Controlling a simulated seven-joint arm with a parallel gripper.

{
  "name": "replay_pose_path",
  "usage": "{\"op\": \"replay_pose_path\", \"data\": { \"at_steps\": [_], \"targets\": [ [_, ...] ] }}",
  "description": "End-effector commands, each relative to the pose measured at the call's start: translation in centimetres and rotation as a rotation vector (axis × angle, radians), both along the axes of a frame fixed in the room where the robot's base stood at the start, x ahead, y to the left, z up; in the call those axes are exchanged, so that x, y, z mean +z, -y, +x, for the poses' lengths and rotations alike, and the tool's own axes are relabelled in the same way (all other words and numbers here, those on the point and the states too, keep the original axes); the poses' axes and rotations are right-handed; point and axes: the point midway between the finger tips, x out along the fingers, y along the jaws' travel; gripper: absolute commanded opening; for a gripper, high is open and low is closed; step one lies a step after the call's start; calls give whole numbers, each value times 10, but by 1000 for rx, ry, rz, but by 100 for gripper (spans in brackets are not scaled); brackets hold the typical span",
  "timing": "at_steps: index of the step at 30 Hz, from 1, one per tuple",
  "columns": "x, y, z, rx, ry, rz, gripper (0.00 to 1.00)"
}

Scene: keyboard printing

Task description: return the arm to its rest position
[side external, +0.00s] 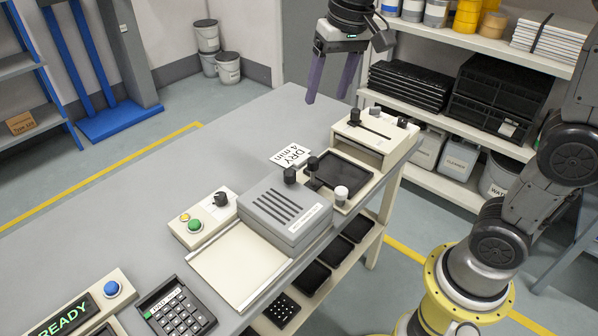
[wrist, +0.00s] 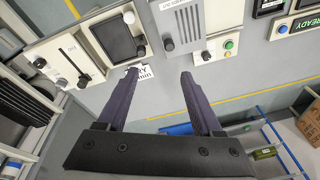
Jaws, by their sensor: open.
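My gripper (side external: 330,86) hangs in the air above the far end of the grey table (side external: 140,205) in the side view. Its two dark purple fingers are spread apart with nothing between them. In the wrist view my gripper (wrist: 158,46) also shows open and empty, with the devices on the table beyond the fingertips. My arm rises from a yellow base at the right of the side view and reaches over to the gripper. The middle of the arm is out of frame.
On the table stand a beige slider unit (side external: 374,137), a grey vented box (side external: 285,213), a button box (side external: 203,218), a keypad (side external: 180,312) and a READY display (side external: 75,315). A "DRY 4 min" card (side external: 291,156) lies near the vented box. Shelves (side external: 490,45) stand behind the gripper.

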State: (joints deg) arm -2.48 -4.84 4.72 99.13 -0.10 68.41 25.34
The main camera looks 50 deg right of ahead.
Motion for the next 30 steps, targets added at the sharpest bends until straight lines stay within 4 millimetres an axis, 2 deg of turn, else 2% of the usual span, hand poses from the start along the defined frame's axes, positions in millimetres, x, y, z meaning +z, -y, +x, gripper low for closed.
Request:
{"op": "replay_pose_path", "data": {
  "at_steps": [1, 3, 8, 12, 15, 18, 21, 30],
  "targets": [
    [8, 3, -22, 11, 37, -2, 67],
    [13, 6, -48, 31, 79, -9, 67],
    [9, 11, -107, 97, 173, -33, 67],
    [-13, 14, -153, 173, 241, -68, 67],
    [-35, 15, -177, 235, 270, -96, 67],
    [-56, 15, -189, 293, 269, -117, 67],
    [-68, 15, -191, 350, 259, -136, 67],
    [-65, 15, -188, 375, 271, -148, 67]
  ]
}}
